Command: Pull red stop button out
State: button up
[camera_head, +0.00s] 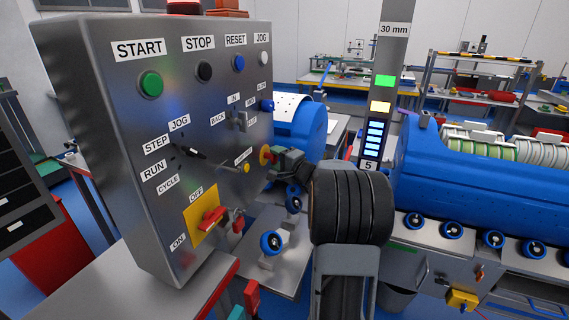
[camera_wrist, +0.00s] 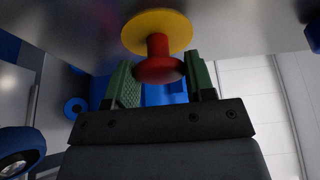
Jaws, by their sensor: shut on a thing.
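The red stop button (camera_wrist: 158,68) has a mushroom head on a red stem, in front of a round yellow plate (camera_wrist: 156,32). In the head view the red stop button (camera_head: 265,156) is at the right edge of the grey control panel (camera_head: 100,100), partly covered by my gripper (camera_head: 281,158). In the wrist view the green-padded fingers of my gripper (camera_wrist: 163,78) stand on both sides of the button head, shut on it. How the pads touch the head is not clear.
The panel also carries a green START button (camera_head: 151,84), black STOP button (camera_head: 205,71), blue RESET button (camera_head: 238,63) and a red rotary switch (camera_head: 211,217) on a yellow plate. A blue machine (camera_head: 450,185) with rollers stands right of my arm.

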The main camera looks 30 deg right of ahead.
jog(key=shift+d, duration=0.1)
jog(key=o, duration=1.3)
jog(key=shift+s, duration=0.1)
jog(key=s+a+r, duration=0.1)
jog(key=s+r, duration=0.3)
jog(key=s+a+r, duration=0.2)
jog(key=s+r, duration=0.2)
jog(key=s+a+r+b, duration=0.1)
jog(key=s+a+r, duration=0.1)
jog(key=s+r, duration=0.3)
jog(key=shift+a, duration=0.2)
jog(key=shift+r, duration=0.1)
